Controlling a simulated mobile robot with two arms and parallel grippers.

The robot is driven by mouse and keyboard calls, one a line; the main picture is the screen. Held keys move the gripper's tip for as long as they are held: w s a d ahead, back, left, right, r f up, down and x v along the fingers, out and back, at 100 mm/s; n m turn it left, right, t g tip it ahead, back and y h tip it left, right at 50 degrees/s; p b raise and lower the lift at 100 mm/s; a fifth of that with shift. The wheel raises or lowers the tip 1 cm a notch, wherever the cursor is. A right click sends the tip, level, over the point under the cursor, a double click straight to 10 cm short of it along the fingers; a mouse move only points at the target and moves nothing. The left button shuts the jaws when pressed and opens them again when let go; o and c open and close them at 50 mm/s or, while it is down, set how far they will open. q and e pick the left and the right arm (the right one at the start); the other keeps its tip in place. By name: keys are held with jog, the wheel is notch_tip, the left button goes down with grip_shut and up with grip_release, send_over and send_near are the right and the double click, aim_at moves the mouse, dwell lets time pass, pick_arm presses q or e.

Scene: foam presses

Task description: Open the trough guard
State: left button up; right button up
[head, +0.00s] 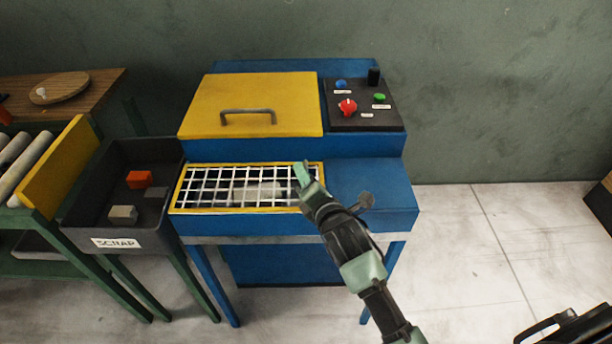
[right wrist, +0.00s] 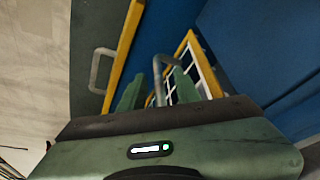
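The trough guard (head: 240,208) is a yellow-framed white wire grid, lying flat over the trough at the front of the blue press. A pale shape shows beneath the grid. My right gripper (head: 303,175) is at the guard's right end. In the right wrist view its two green fingers (right wrist: 158,92) stand apart, with a thin grey handle (right wrist: 157,70) between them. I cannot tell whether they touch it. The guard's frame (right wrist: 207,65) also shows there, right of the fingers. My left gripper is not in view.
A yellow lid (head: 220,92) with a grey handle covers the upper press. A control panel (head: 360,118) has a red knob and buttons. A dark scrap bin (head: 85,205) holds small blocks at left. Open floor (head: 470,250) lies right of the press.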

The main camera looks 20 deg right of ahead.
grip_shut()
jog(key=shift+f, duration=0.1)
dwell(1.2)
